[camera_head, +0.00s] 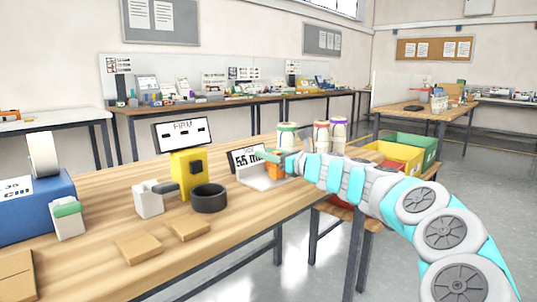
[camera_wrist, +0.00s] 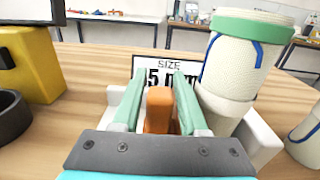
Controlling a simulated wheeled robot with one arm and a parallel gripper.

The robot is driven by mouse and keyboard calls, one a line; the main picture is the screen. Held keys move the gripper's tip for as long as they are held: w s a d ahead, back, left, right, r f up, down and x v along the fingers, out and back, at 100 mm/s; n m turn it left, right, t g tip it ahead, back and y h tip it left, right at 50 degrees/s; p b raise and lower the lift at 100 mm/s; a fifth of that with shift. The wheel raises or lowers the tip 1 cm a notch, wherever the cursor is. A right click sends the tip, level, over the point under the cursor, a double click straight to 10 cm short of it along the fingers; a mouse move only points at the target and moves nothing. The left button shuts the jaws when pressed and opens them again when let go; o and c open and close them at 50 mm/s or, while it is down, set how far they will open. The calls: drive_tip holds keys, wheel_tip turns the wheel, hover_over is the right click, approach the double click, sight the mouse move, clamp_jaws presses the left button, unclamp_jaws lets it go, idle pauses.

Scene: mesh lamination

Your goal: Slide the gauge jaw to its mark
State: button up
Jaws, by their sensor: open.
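The gauge has a pale grey base (camera_head: 257,180) and a sign (camera_head: 246,157) reading about 55 mm. The sign (camera_wrist: 166,68) also shows in the wrist view, partly covered. The orange gauge jaw (camera_wrist: 159,108) stands upright between the green fingers of my gripper (camera_wrist: 158,84). The fingers are open, with one on each side of the jaw; I cannot tell whether either touches it. In the head view my gripper (camera_head: 272,155) is over the gauge, and the orange jaw (camera_head: 272,170) shows just below the fingers. I cannot make out the mark.
A white roll with a green band (camera_wrist: 235,75) stands close right of my gripper. More rolls (camera_head: 321,135) stand behind. A yellow device (camera_head: 183,178) and a black ring (camera_head: 209,199) are to the left. Yellow (camera_head: 396,155) and green (camera_head: 415,146) bins are at right.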

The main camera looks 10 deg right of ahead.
drive_tip(key=shift+c, duration=0.4)
clamp_jaws()
idle(0.9)
